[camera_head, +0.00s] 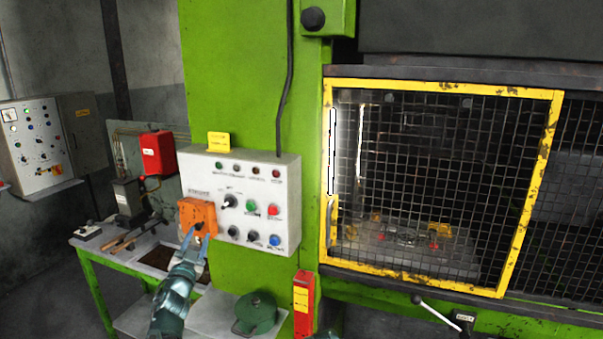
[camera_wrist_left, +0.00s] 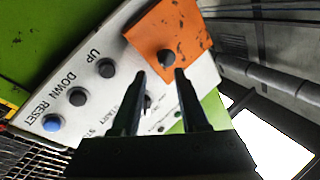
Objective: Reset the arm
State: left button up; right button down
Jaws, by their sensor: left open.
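My left gripper (camera_head: 197,236) is open and empty. In the head view it is raised at the lower left corner of the white control panel (camera_head: 290,215), just in front of the orange plate (camera_head: 198,212). In the left wrist view the two fingers (camera_wrist_left: 158,84) point at the panel, with the orange plate (camera_wrist_left: 168,35) and its dark knob (camera_wrist_left: 166,57) just beyond the tips. I see no contact, and the exact gap is hard to tell. The blue RESET button (camera_wrist_left: 53,122) and dark DOWN and UP buttons lie to the left there. My right gripper is not in view.
A yellow-framed mesh guard (camera_head: 445,88) covers the press at right. A red box (camera_head: 158,152) stands above a green-legged bench (camera_head: 95,285) with tools at left. A green lidded pot (camera_head: 256,313) sits below the panel. A lever (camera_head: 437,312) sticks out at lower right.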

pick_arm(q)
jog(key=s+d+f+n+g+y+b, duration=0.1)
jog(key=s+d+f+n+g, duration=0.1)
jog(key=s+d+f+g, duration=0.35)
jog(key=s+d+f+n+g+y+b, duration=0.1)
jog(key=s+d+f+g, duration=0.15)
jog(key=f, duration=0.65)
jog(key=s+d+f+n+g+y, duration=0.1)
jog(key=s+d+f+n+g, duration=0.2)
jog(key=f, duration=0.5)
jog(key=s+d+f+m+g+h, duration=0.1)
jog(key=s+d+f+m+g, duration=0.1)
jog(key=s+d, duration=0.4)
jog(key=s+d+f+m+g+b, duration=0.1)
jog(key=s+d+f+g, duration=0.4)
jog(key=s, duration=0.9)
jog(key=shift+s+d+f+m+g+h+b, duration=0.25)
jog(key=shift+s+d+m+g+h, duration=0.2)
jog(key=shift+d+g, duration=0.55)
jog(key=shift+w+a, duration=0.15)
jog(key=shift+a, duration=0.05)
